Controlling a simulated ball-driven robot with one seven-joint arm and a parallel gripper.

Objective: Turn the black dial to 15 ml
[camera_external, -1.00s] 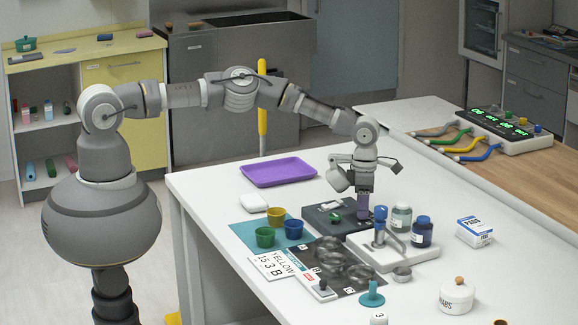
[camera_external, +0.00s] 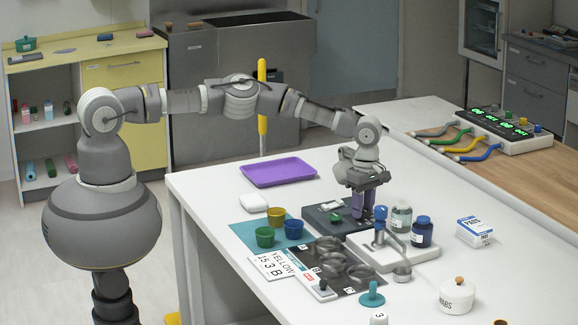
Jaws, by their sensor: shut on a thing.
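My gripper (camera_external: 361,212) points down at the right end of a dark, low box (camera_external: 318,213) on the white table. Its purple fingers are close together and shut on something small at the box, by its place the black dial. The fingers and hand hide the dial, so its pointer and any ml marks cannot be read. A green round part (camera_external: 336,216) shows on the box top, left of the fingers. A dispenser with a blue top (camera_external: 380,213) and a metal spout stands just right of and in front of the gripper.
Two bottles, one pale (camera_external: 401,219) and one dark blue (camera_external: 422,232), stand close right of the dispenser. Coloured cups on a teal mat (camera_external: 245,231) and a dark panel with round dishes (camera_external: 370,294) lie in front. A purple tray (camera_external: 279,172) lies behind.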

